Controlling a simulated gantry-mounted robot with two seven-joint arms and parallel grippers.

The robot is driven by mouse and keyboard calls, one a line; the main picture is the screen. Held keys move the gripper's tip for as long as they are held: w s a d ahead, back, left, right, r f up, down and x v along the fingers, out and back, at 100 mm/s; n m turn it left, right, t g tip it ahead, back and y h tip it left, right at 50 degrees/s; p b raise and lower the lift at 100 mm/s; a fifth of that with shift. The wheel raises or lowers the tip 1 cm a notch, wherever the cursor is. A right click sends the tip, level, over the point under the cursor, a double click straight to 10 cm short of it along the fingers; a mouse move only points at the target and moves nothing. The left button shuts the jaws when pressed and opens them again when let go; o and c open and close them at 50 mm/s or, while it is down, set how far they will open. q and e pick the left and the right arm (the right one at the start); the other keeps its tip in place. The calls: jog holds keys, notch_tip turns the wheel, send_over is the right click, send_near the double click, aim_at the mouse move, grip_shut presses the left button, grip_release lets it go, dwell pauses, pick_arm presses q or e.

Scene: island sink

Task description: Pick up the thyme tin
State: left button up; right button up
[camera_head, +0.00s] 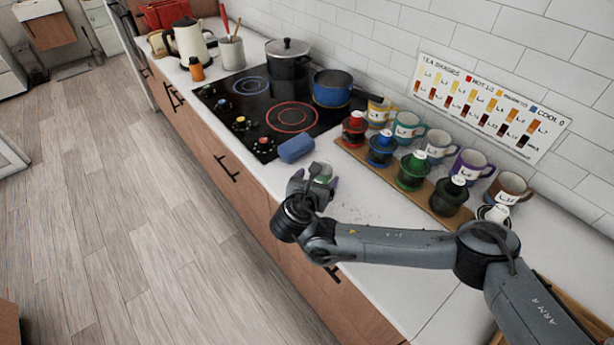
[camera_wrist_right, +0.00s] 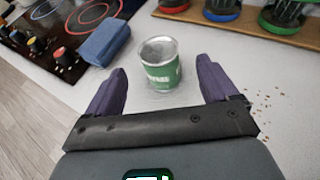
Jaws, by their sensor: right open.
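The thyme tin (camera_wrist_right: 162,68) is a small can with a green label, only part of whose lettering can be read. It stands upright on the white counter in the right wrist view. In the head view the tin (camera_head: 322,170) shows partly, mostly hidden by my right gripper (camera_head: 318,182). In the wrist view my right gripper (camera_wrist_right: 160,90) is open, its two purple fingers on either side of and slightly short of the tin, with gaps on both sides. My left gripper is not in view.
A blue cloth (camera_head: 296,148) lies left of the tin beside the black cooktop (camera_head: 262,128). Colored-lid jars (camera_head: 413,170) stand on a wooden board behind, with mugs (camera_head: 437,146) along the wall. Dark crumbs (camera_wrist_right: 262,100) lie on the counter to the right.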

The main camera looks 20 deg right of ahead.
aim_at(321, 175)
jog(key=x, duration=0.3)
jog(key=shift+s+d+f, duration=0.15)
jog(key=shift+w+d+f+b, duration=0.1)
jog(key=shift+w+b, duration=0.2)
jog(key=shift+b, duration=0.05)
jog(key=b+x, duration=0.1)
jog(key=x, duration=0.2)
jog(key=shift+w+d+f+b, duration=0.1)
jog(key=shift+w+f+b, duration=0.15)
jog(key=shift+w+b, duration=0.1)
jog(key=shift+w+d+f, duration=0.1)
jog(key=shift+w+d, duration=0.2)
jog(key=shift+w, duration=0.15)
jog(key=c, duration=1.1)
